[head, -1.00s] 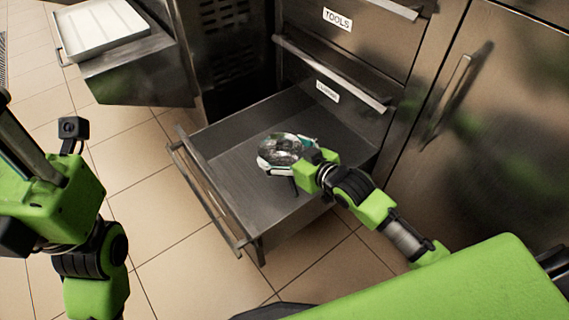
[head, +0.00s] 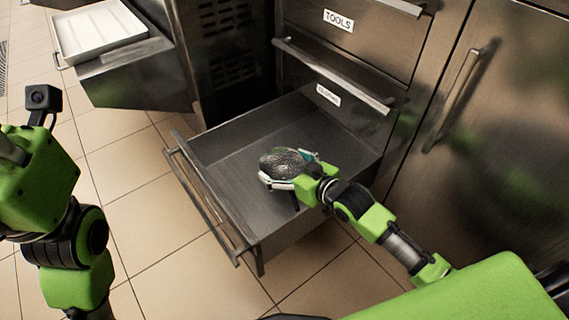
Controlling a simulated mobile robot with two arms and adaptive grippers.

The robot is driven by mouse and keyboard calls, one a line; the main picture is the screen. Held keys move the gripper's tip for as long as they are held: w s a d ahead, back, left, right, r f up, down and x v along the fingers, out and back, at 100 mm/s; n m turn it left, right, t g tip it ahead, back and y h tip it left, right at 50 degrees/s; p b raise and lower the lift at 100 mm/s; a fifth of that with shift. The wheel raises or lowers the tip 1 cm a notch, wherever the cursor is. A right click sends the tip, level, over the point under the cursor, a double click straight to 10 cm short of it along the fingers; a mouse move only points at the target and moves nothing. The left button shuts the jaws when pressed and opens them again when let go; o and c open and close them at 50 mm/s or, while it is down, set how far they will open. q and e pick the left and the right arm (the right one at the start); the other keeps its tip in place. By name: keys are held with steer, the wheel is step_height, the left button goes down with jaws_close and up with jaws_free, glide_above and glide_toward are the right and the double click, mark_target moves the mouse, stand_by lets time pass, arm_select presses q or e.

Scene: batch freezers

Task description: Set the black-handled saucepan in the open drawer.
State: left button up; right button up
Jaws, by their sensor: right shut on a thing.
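The open drawer (head: 228,185) is the lowest one of the steel cabinet, pulled out and otherwise bare. The saucepan (head: 281,161) shows as a round, shiny metal shape over the drawer's middle. My right gripper (head: 284,182) is shut on the saucepan, and its fingers lie around the near side. The black handle is largely hidden, with a dark piece showing below the gripper. I cannot tell whether the pan touches the drawer floor. My left arm is at the left edge, away from the drawer, and its fingertips are not in view.
Closed drawers, one labelled TOOLS (head: 338,21), stand above the open drawer. A white tray (head: 98,32) sits on a steel unit at the upper left. A steel door with a long handle (head: 455,100) is at the right. Tiled floor (head: 170,235) is clear in front.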

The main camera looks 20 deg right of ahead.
steer(key=shift+f, duration=0.15)
steer(key=o, duration=1.3)
